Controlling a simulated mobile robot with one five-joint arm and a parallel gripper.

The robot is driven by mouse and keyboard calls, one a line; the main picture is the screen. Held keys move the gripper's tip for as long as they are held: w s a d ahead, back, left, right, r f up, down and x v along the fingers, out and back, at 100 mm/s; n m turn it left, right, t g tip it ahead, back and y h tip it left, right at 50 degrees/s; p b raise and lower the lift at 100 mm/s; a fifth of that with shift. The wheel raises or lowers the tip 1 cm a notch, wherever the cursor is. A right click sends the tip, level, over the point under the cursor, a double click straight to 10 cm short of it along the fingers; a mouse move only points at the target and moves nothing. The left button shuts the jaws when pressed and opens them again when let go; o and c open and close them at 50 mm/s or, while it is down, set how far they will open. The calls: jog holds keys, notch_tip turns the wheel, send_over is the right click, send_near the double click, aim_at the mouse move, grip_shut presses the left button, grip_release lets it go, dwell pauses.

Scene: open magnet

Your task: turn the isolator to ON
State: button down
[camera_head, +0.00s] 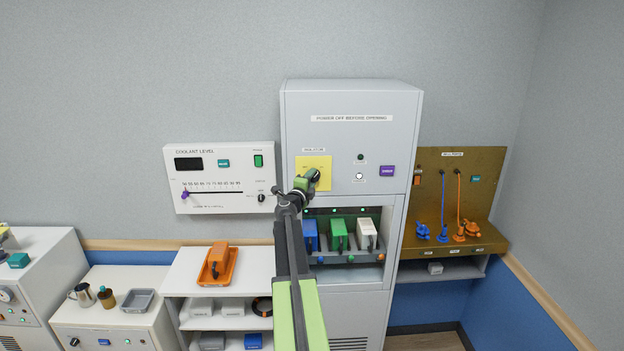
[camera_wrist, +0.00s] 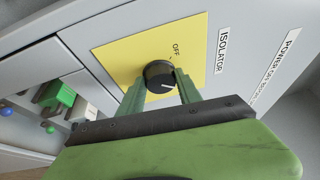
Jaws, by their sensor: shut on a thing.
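The isolator is a black round knob (camera_wrist: 159,77) on a yellow plate (camera_wrist: 111,51) on the upper front of the grey cabinet. The word OFF shows on the plate above the knob in the wrist view, and a label reading ISOLATOR sits beside the plate. A pale mark shows on the knob's face. My gripper (camera_wrist: 161,85) is shut on the knob, with a green finger on either side of it. An ON mark cannot be made out.
Right of the plate are a dark green lamp (camera_head: 361,157), a white button (camera_head: 359,176) and a purple button (camera_head: 387,171). Below, an open bay holds blue, green (camera_head: 339,234) and white modules. A coolant level panel (camera_head: 225,205) hangs at the left and a brown board (camera_head: 430,175) at the right.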

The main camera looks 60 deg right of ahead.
jog(key=c, duration=2.2)
grip_release()
jog(key=shift+f, duration=0.1)
jog(key=c, duration=0.8)
grip_release()
jog(key=shift+a, duration=0.1)
jog(key=shift+c, duration=0.2)
jog(key=v, duration=1.7)
jog(key=shift+s+b, duration=0.15)
jog(key=shift+b, duration=0.2)
jog(key=shift+a, duration=0.15)
